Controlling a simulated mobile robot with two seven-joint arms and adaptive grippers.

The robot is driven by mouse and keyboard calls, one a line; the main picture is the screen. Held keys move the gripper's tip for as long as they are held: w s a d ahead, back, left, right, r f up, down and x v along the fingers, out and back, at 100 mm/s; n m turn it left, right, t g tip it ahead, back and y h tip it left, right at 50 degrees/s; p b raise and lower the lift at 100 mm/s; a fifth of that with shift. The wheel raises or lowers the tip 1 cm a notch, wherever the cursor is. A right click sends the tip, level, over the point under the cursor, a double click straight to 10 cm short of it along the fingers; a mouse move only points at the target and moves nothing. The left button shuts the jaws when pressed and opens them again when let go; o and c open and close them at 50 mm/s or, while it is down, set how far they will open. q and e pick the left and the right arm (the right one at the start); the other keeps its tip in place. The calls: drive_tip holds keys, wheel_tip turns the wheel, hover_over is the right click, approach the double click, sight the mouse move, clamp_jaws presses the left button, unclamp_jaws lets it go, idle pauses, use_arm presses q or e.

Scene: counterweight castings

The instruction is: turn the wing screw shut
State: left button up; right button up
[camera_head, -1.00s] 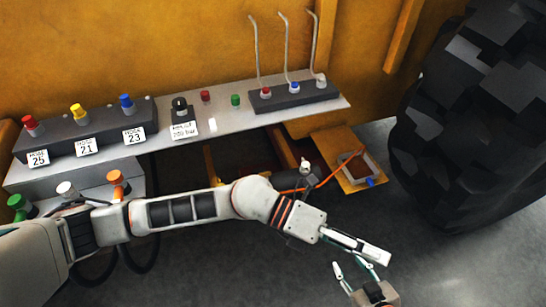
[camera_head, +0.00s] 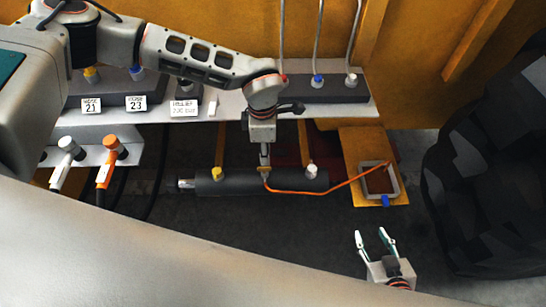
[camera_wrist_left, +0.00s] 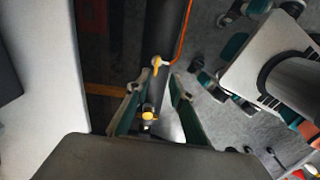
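A black cylinder (camera_head: 245,184) lies below the grey ledge in the head view. A thin orange hose (camera_head: 330,186) runs from its middle to a square-framed opening (camera_head: 378,180). In the left wrist view the hose ends at a small yellow fitting (camera_wrist_left: 157,64), which looks like the wing screw; its exact setting is too small to tell. My left gripper (camera_head: 265,177) points down at this spot. In the left wrist view its fingers (camera_wrist_left: 157,82) stand apart, with the fitting just beyond the tips. My right gripper (camera_head: 375,236) is open and empty, below the square opening.
A yellow port (camera_head: 216,174) and a white port (camera_head: 311,171) stand on the cylinder to either side of my left gripper. A black block with hose lines (camera_head: 325,91) sits on the ledge behind. Dark floor lies open around my right gripper.

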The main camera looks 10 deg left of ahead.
sight(264, 169)
use_arm(q)
drive_tip(key=shift+w+a, duration=0.25)
drive_tip(key=shift+w, duration=0.05)
wheel_tip(264, 169, down, 8)
drive_tip(key=shift+s+r, duration=0.1)
drive_tip(key=shift+r, duration=0.1)
clamp_jaws()
